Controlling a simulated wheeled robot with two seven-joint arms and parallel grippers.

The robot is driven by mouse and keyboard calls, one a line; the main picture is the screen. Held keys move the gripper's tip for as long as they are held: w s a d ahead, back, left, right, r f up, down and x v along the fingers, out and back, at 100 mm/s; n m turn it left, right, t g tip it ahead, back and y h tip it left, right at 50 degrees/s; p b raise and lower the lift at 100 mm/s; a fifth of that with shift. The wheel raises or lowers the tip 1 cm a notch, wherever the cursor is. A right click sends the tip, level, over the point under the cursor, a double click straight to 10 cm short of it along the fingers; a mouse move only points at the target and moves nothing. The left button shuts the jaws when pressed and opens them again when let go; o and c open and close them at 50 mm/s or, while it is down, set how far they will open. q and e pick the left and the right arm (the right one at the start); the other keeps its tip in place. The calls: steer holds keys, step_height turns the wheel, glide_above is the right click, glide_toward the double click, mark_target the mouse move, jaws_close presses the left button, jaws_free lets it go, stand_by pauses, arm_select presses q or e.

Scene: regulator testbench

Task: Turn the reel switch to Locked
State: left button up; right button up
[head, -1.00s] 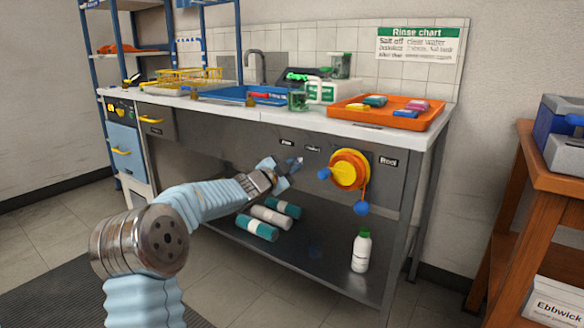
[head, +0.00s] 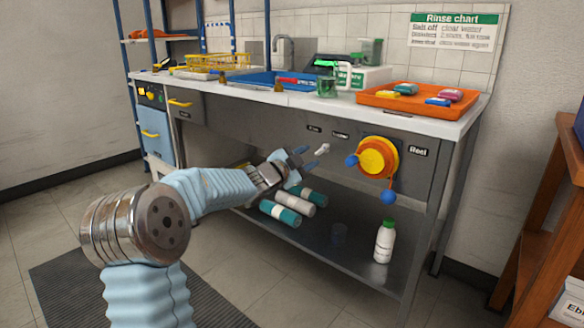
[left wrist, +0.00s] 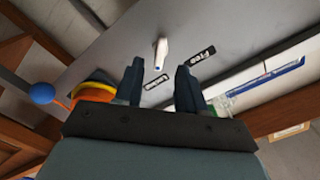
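The reel switch (head: 322,149) is a small white lever on the bench's grey front panel. Above it are the Free label (head: 314,128) on the left and the Locked label (head: 341,134) on the right. I cannot tell for sure which label the lever points to. My left gripper (head: 299,163) is open and empty, just left of and below the lever, apart from it. In the left wrist view the lever (left wrist: 161,50) shows beyond the gap between the open fingers (left wrist: 160,70), with both labels beside it. My right gripper is not in view.
The yellow reel (head: 377,157) with blue knobs sits on the panel to the right of the switch. Bottles lie on the lower shelf, and a white bottle (head: 384,241) stands there. An orange tray (head: 420,105) is on the worktop. A wooden stand (head: 552,190) is at the right.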

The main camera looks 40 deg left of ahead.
arm_select(q)
steer(key=s, duration=0.8)
steer(key=shift+a, duration=0.3)
steer(key=w+d+f+n+g+p, duration=0.1)
steer(key=w+d+f+n+g, duration=0.15)
steer(key=f, duration=0.35)
steer(key=w+d+f+n+g+p, duration=0.1)
steer(key=d+f+n+p, duration=0.1)
steer(key=d+f, duration=0.35)
steer(key=s+d+f+n+g+h+p, duration=0.1)
steer(key=s+d+f+n+g, duration=0.15)
steer(key=d+f, duration=0.45)
steer(key=s+d+f+n+g+h+p, duration=0.1)
steer(key=s+d+f+g+p, duration=0.2)
steer(key=f, duration=0.9)
steer(key=s+d+f+n+g, duration=0.1)
steer(key=s+d+f, duration=0.3)
steer(key=s, duration=0.4)
steer(key=s+d+f+n+g+p, duration=0.1)
steer(key=s+d+f+g, duration=0.3)
steer(key=s, duration=0.3)
steer(key=s+d+f+n+g+h+p, duration=0.1)
steer(key=s+d+f+g, duration=0.2)
steer(key=s+d+f, duration=0.2)
steer(key=s+d, duration=0.1)
steer(key=s, duration=0.2)
steer(key=shift+s+d+n, duration=0.35)
steer(key=shift+n, duration=0.05)
steer(key=shift+f, duration=0.1)
